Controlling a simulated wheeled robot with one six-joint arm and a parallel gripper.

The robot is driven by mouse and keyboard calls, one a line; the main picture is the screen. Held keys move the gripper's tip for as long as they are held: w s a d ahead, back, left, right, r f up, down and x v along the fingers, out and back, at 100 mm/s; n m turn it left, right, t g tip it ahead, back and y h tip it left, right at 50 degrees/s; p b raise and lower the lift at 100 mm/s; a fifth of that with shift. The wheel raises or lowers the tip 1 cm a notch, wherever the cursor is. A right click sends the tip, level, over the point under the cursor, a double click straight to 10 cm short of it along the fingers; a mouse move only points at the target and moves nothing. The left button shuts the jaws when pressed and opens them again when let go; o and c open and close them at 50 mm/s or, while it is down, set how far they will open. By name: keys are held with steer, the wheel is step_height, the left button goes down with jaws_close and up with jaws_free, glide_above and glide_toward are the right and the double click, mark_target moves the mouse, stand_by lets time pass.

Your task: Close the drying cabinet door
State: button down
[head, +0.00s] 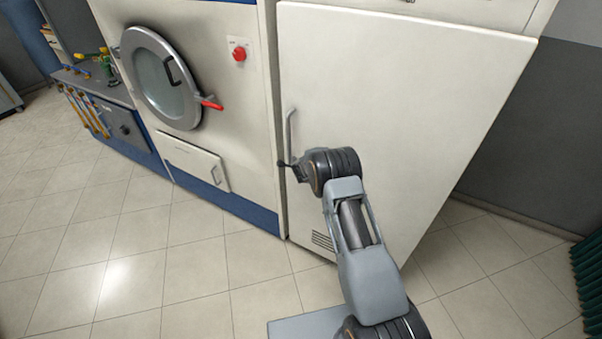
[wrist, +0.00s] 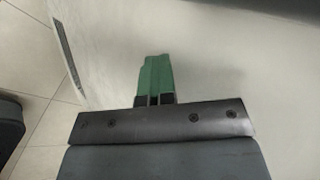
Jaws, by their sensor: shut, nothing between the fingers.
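The drying cabinet door (head: 400,90) is a tall, plain white panel on the right of the head view. It sits flush or nearly flush with its cabinet; I cannot tell whether a thin gap is left. Its upright grey handle (head: 290,130) is near the left edge, and a small vent (head: 323,241) is low down. My gripper (head: 284,165) is at the door's left edge, just below the handle, partly hidden by my wrist. In the wrist view its green fingers (wrist: 156,75) are together and empty, pointing at the pale door (wrist: 225,50). Contact is unclear.
A white machine with a round glass door (head: 160,78) and red handle (head: 212,103) stands directly left of the cabinet. Beyond it is a blue bench (head: 120,125) with tools. The tiled floor (head: 130,240) in front is clear. A green ribbed object (head: 590,280) is at the far right.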

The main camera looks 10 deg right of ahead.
steer(key=s+a+r+n+g+y+b, duration=0.1)
steer(key=s+a+r+n+y, duration=0.15)
steer(key=s+a, duration=0.35)
steer(key=s+a+r+n+g+y+b, duration=0.1)
steer(key=s+a+r+n+y, duration=0.1)
steer(key=s+a+n, duration=0.35)
steer(key=s+a+r+n+g+y, duration=0.25)
steer(key=s+r+n, duration=0.35)
steer(key=s, duration=0.4)
steer(key=s+d+r+n+h, duration=0.2)
steer(key=s+d+r+n, duration=0.2)
steer(key=s+r, duration=0.4)
steer(key=s+d+r+n+h, duration=0.2)
steer(key=s+d+r, duration=0.5)
steer(key=s, duration=0.6)
steer(key=shift+d+r+n, duration=0.15)
steer(key=shift+r+n, duration=0.3)
steer(key=shift+n, duration=0.45)
